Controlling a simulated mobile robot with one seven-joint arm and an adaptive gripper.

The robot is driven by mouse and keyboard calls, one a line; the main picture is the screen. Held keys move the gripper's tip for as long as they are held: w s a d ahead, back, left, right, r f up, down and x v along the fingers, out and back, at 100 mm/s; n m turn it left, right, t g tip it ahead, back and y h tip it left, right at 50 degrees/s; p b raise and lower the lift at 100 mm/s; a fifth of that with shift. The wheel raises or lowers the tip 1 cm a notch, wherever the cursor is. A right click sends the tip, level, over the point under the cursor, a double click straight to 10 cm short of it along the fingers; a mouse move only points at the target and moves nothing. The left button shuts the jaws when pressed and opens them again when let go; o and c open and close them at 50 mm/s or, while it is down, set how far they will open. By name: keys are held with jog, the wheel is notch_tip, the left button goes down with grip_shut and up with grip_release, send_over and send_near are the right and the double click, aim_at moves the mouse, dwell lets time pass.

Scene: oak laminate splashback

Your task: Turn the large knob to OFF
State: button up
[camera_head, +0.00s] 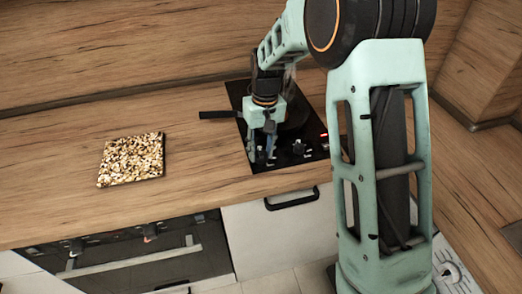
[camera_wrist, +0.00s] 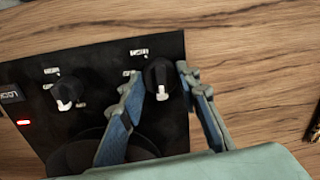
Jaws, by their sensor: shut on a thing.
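A black cooktop (camera_head: 285,163) is set in the wooden counter and has two black knobs along its front edge. The large knob (camera_wrist: 158,72), with a white pointer, sits between my gripper's blue fingertips in the wrist view. My gripper (camera_wrist: 160,82) is shut on it, one finger at each side. The other knob (camera_wrist: 68,88), also with a white pointer, stands apart to the left. In the head view my gripper (camera_head: 262,152) is down at the cooktop's front left corner, and its fingers largely hide the held knob. The small white markings are too blurred to read.
A dark pan handle (camera_head: 217,115) juts left over the counter. A speckled board (camera_head: 132,159) lies on the counter at left. A red light (camera_head: 324,138) glows at the cooktop's right. An oven (camera_head: 130,262) and a drawer with a black handle (camera_head: 291,201) are below.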

jog(key=shift+n, duration=0.4)
jog(key=o, duration=1.2)
jog(key=shift+c, duration=0.2)
notch_tip(320, 180, up, 12)
jog(key=shift+w+d, duration=0.15)
jog(key=shift+d, duration=0.15)
